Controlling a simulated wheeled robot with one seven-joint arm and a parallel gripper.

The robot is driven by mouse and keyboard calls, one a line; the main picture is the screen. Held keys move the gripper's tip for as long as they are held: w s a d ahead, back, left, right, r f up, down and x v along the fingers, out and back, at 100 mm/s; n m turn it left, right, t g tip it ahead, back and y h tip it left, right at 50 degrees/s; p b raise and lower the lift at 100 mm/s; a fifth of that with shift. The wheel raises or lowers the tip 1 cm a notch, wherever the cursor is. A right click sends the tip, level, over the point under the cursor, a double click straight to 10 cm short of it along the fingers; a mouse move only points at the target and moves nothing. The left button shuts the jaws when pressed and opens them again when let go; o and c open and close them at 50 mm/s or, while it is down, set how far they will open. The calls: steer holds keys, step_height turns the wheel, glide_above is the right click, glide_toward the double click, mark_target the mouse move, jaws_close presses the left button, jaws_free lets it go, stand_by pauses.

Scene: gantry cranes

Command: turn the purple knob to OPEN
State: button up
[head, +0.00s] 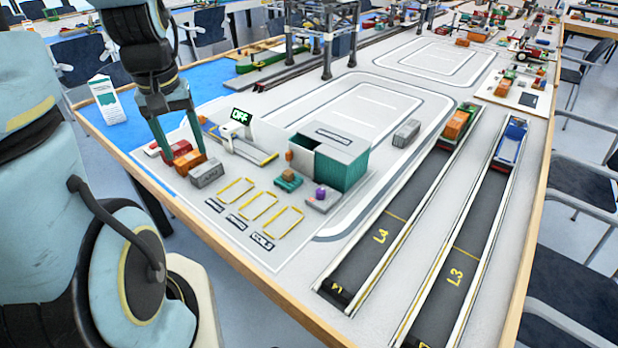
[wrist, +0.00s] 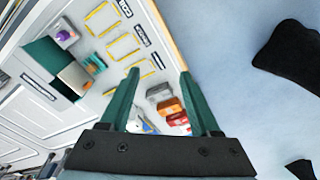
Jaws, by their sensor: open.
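The purple knob (head: 320,193) sits on a small grey base (head: 323,204) in front of the teal and grey box. The knob also shows at the upper left of the wrist view (wrist: 62,36). It is too small to read its setting. My gripper (head: 184,152) is open, with its teal fingers pointing down by the small containers at the board's left. It is well to the left of the knob and apart from it. The wrist view shows the two fingers (wrist: 160,74) spread, with nothing held between their tips.
Red, orange (head: 189,161) and grey (head: 206,173) containers stand under my gripper. The teal and grey box (head: 344,168) stands beside the knob. Yellow outlined bays (head: 258,206) lie empty in front.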

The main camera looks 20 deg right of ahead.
steer(key=w+d+f+g+b, duration=0.1)
steer(key=w+d+f+b, duration=0.15)
steer(key=d, duration=0.45)
steer(key=w+d+f+b, duration=0.1)
steer(key=d+f+b, duration=0.1)
steer(key=d+f, duration=0.3)
steer(key=b, duration=0.5)
glide_above(321, 190)
step_height(321, 190, down, 4)
steer(key=f, duration=0.1)
step_height(321, 190, down, 10)
steer(key=shift+s+a+p, duration=0.1)
steer(key=shift+p, duration=0.65)
jaws_close()
